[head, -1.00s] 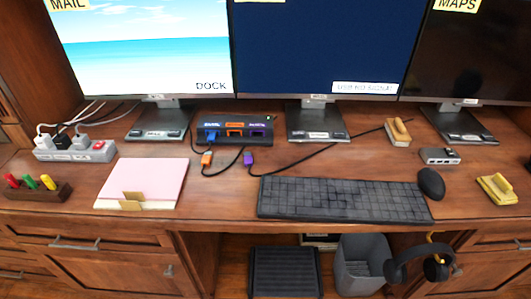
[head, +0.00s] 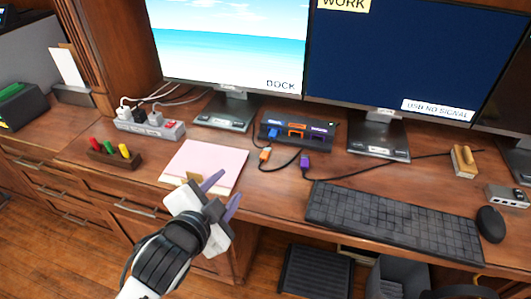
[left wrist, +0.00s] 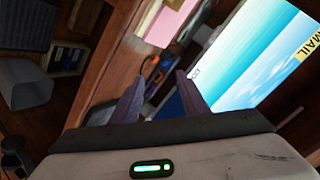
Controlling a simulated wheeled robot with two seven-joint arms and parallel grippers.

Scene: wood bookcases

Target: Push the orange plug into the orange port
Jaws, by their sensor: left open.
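The dock (head: 290,143) is a dark box under the left monitor, with blue, orange and purple ports. The orange port (head: 296,128) is in its middle and looks empty. The orange plug (head: 265,154) lies on the desk in front of the dock, on a black cable. My left gripper (head: 226,190) is open and empty, over the desk's front edge by the pink pad, to the left of and nearer than the orange plug. In the left wrist view its fingers (left wrist: 162,98) are apart, with a small orange thing beyond them. My right gripper is not in view.
A blue plug (head: 274,125) sits in the dock's left port. A purple plug (head: 306,161) lies on its cable. The pink pad (head: 210,160), keyboard (head: 390,220) and power strip (head: 150,129) stand around. Monitor stands (head: 370,148) flank the dock.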

